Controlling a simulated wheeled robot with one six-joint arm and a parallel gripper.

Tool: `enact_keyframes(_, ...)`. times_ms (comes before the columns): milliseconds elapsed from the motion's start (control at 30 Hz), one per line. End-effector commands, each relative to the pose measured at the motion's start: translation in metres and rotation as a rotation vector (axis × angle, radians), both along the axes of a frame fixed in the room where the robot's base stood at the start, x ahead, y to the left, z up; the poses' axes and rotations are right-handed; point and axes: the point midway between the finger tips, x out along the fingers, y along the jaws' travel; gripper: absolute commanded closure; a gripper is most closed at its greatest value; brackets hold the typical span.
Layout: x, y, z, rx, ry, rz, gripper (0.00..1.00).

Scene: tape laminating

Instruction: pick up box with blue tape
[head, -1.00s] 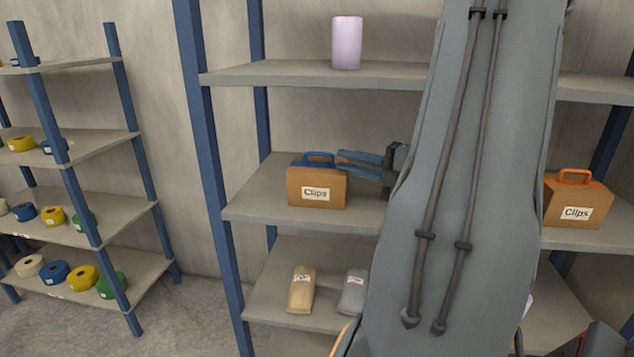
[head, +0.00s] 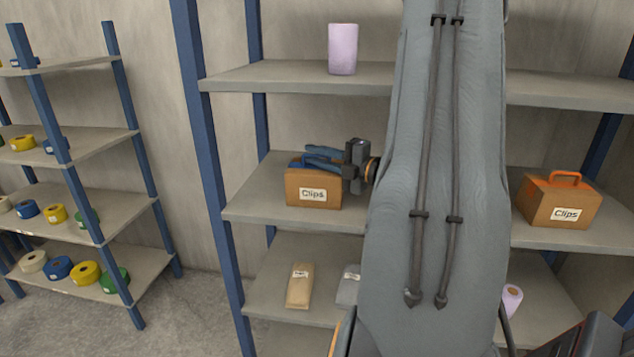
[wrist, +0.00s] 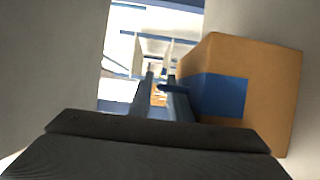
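A brown cardboard box labelled "Clips" (head: 313,192) with a blue handle stands upright on the middle shelf. In the wrist view the box (wrist: 270,90) fills the right side, with a blue tape patch (wrist: 218,95) on its face. My gripper (head: 318,156) is at the top of this box, by the handle. In the wrist view the fingers of my gripper (wrist: 163,90) stand apart with a gap between them. The blue handle (wrist: 172,87) shows at the fingers; whether they touch it I cannot tell.
A box with an orange handle (head: 560,202) stands on the same shelf at right. A lilac cylinder (head: 342,50) is on the shelf above. A tan package (head: 300,286) lies below. Tape rolls fill the left rack (head: 75,240). A blue post (head: 195,100) stands left.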

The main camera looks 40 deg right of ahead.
Motion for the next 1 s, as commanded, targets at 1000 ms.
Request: enact_keyframes(1000,-0.0006,0.0002,-0.0004,0.001,0.001,0.001,1.00)
